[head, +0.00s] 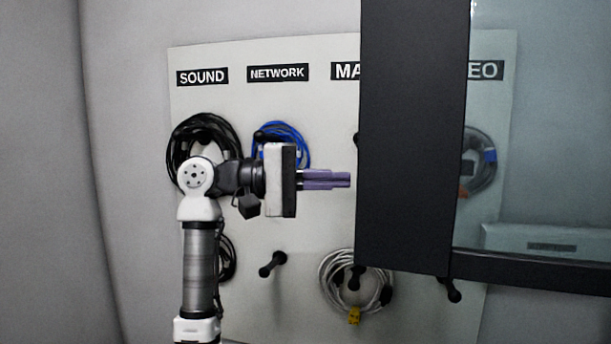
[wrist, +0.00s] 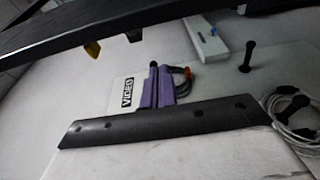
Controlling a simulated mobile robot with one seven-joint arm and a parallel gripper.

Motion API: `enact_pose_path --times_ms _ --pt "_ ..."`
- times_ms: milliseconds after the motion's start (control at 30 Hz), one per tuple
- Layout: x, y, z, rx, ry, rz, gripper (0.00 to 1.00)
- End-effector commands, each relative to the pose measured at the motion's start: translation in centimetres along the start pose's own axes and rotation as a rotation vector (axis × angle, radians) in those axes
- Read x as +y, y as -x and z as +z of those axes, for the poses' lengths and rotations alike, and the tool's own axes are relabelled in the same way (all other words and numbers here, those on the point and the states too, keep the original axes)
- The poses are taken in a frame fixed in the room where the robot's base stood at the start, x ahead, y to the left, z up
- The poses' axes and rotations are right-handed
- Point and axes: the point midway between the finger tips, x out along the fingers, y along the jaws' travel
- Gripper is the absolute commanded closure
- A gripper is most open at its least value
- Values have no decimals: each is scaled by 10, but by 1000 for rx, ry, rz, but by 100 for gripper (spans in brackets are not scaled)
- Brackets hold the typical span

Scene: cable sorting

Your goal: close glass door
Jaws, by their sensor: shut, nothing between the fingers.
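The glass door stands in the right half of the head view, with a wide dark frame (head: 412,140) and a clear pane (head: 540,130). Part of the board shows through the pane. My gripper (head: 349,180) is left of the frame's upright edge, its purple fingers pointing right at it. In the wrist view my purple fingers (wrist: 157,88) are together and empty. A dark bar (wrist: 110,22), likely the door frame, crosses the top of that view.
A pale board (head: 300,210) with black pegs and labels stands behind my arm. A black cable coil (head: 180,150), a blue cable (head: 305,145) and a grey cable (head: 330,287) hang on it. Bare grey wall (head: 40,170) lies at the left.

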Motion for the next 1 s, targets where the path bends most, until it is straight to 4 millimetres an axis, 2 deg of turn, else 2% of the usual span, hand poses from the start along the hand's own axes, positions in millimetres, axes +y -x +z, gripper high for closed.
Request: enact_pose_path --times_ms 33,167,200,300,500,1000 --pt "2 -13 1 -4 0 0 100" --pt "2 -39 1 -4 0 1 100" --pt "2 -31 9 1 -1 3 100" --pt "1 -26 22 1 -1 3 100" --pt "1 -21 36 0 0 3 100" --pt "0 -19 41 5 0 2 100"
